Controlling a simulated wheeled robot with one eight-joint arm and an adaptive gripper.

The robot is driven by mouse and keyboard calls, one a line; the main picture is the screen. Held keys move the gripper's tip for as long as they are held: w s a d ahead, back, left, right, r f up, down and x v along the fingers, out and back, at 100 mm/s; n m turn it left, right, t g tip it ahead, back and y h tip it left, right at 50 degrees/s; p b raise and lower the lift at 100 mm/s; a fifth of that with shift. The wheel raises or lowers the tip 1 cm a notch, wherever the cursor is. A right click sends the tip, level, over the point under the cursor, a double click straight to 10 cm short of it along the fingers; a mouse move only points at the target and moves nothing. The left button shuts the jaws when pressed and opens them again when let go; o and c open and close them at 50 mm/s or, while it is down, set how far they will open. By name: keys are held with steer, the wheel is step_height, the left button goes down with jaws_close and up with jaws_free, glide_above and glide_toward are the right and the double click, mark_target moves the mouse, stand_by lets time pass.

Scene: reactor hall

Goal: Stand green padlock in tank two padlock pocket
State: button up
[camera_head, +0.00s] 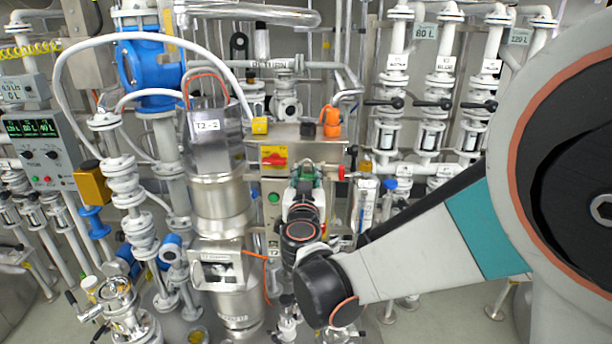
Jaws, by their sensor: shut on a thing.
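My gripper (304,182) is in the middle of the view, in front of a steel control box. It is shut on a green thing, which I take to be the green padlock (317,174). Only small green parts show around the fingers, and my wrist hides most of it. Tank two looks to be the steel vessel (219,195) with a white label (206,125), left of my gripper. I cannot pick out the padlock pocket for certain.
The control box (325,147) carries a red and yellow switch (273,157) and a green button (273,197). A yellow block (260,126), a black piece (308,130) and an orange piece (331,122) are along its top. White pipes and a hose crowd the left.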

steer(key=shift+f+b, duration=0.9)
steer(key=shift+b, duration=0.2)
stand_by(1.6)
steer(key=shift+d, duration=0.1)
steer(key=o, duration=1)
steer(key=shift+c, duration=0.2)
steer(key=shift+o, duration=0.6)
steer(key=shift+w, duration=0.15)
